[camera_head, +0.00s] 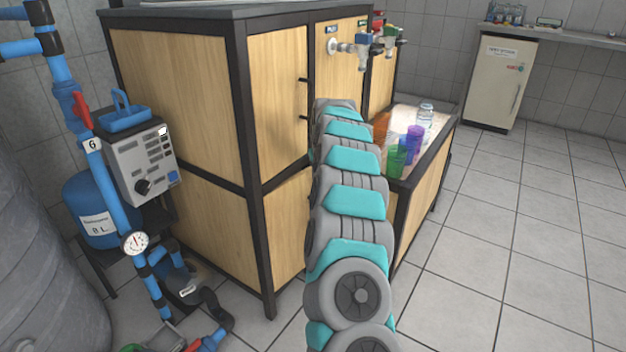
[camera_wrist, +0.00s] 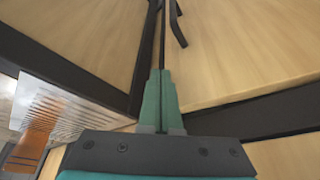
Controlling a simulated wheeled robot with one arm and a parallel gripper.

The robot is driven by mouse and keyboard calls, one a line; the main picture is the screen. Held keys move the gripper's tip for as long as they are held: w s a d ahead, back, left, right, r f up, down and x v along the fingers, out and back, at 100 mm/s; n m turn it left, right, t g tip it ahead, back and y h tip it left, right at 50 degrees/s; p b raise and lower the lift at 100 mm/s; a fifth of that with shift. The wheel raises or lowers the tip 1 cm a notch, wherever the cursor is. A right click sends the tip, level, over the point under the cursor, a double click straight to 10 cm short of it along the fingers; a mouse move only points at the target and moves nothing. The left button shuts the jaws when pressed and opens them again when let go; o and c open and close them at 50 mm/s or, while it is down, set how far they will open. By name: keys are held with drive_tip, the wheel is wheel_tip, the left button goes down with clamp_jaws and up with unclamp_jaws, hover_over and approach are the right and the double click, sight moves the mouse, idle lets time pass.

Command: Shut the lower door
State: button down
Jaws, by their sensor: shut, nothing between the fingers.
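The wooden rack has an upper door (camera_head: 280,95) with a dark handle, and a lower wooden panel (camera_head: 290,225) below the dark crossbar. My arm covers the right side of that lower panel, so I cannot tell whether a lower door there stands ajar. My gripper (camera_wrist: 160,75) has its teal fingers together and empty. In the wrist view a wooden panel with a black handle (camera_wrist: 178,22) lies ahead and to the right of the fingertips. Another dark-framed panel (camera_wrist: 80,35) is at the left. In the head view my gripper is hidden behind my arm.
A low wooden cabinet (camera_head: 425,195) with coloured cups (camera_head: 397,160) and a clear bottle (camera_head: 425,115) stands right of my arm. Blue pipes (camera_head: 100,175) and a grey pump box (camera_head: 143,165) are at the left. The tiled floor at the right is clear.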

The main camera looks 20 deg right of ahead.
drive_tip(key=shift+w+a, duration=0.15)
drive_tip(key=shift+w, duration=0.35)
drive_tip(key=shift+s, duration=0.1)
